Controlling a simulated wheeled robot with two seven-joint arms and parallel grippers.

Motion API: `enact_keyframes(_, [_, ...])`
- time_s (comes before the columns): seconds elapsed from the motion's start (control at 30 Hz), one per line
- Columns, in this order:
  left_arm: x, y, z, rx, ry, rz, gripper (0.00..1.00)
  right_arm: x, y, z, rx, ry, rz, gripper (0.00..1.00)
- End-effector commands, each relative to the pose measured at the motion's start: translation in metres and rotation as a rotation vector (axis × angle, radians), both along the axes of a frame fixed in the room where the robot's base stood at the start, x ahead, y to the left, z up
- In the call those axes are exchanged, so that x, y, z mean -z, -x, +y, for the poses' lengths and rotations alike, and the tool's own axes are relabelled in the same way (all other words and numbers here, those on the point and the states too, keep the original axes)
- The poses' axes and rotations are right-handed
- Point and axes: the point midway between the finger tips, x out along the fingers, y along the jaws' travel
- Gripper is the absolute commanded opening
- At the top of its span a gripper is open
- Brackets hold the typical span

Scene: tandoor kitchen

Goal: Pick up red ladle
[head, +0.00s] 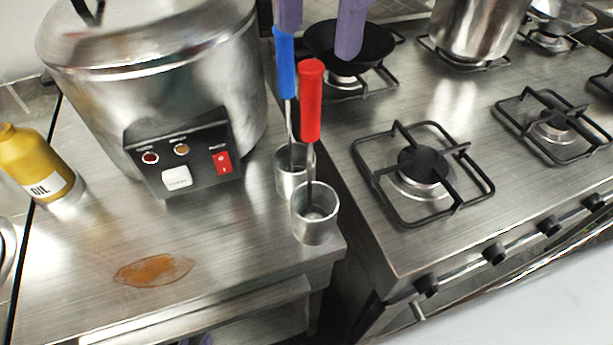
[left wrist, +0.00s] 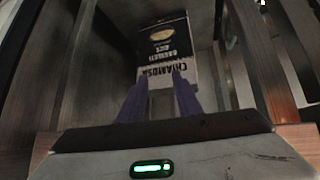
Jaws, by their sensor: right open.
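The red ladle (head: 311,102) stands upright at the right edge of the steel counter, its steel cup (head: 315,228) at the bottom. My right gripper (head: 322,42) comes in from the top of the head view. Its two purple fingers are apart, with nothing between them. In the picture the top of the red handle lies just below the gap.
A blue-handled ladle (head: 285,68) stands close behind the red one. A large steel cooker (head: 170,80) and a yellow oil bottle (head: 33,165) stand to the left. The gas stove (head: 470,215) with a black pan (head: 350,47) lies to the right. A brown stain (head: 154,270) marks the counter.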

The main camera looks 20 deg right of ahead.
Motion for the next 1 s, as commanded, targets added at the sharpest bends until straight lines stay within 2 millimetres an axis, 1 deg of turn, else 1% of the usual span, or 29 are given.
enact_keyframes(0.07, [0.0, 0.0, 0.0, 0.0, 0.0, 0.0, 0.31, 0.006, 0.0, -0.004, 0.015, 0.014, -0.008, 0.41])
enact_keyframes(0.1, [0.0, 0.0, 0.0, 0.0, 0.0, 0.0, 0.31, 0.012, 0.0, -0.005, 0.016, 0.017, -0.007, 0.41])
enact_keyframes(0.3, [-0.001, 0.0, 0.0, 0.0, 0.0, 0.001, 0.31, 0.04, -0.001, -0.003, 0.015, 0.013, -0.007, 0.41])
enact_keyframes(0.47, [-0.003, 0.0, 0.0, 0.001, 0.001, 0.001, 0.31, 0.051, -0.002, -0.002, 0.013, 0.013, -0.007, 0.41])
enact_keyframes(0.53, [-0.005, 0.0, 0.0, 0.001, 0.001, 0.001, 0.31, 0.058, -0.002, 0.0, 0.011, 0.014, -0.005, 0.41])
enact_keyframes(0.67, [-0.011, 0.0, 0.0, 0.001, 0.001, 0.001, 0.31, 0.078, -0.004, 0.005, 0.011, 0.013, -0.005, 0.41])
enact_keyframes(0.73, [-0.011, 0.0, 0.0, 0.001, 0.001, 0.001, 0.31, 0.088, -0.005, 0.004, 0.012, 0.013, -0.006, 0.41])
enact_keyframes(0.83, [-0.011, 0.0, 0.0, 0.001, 0.001, 0.001, 0.31, 0.096, -0.005, 0.004, 0.012, 0.012, -0.008, 0.41])
enact_keyframes(1.0, [-0.011, 0.001, 0.0, 0.001, 0.001, 0.001, 0.31, 0.099, -0.005, 0.005, 0.012, 0.01, -0.008, 0.41])
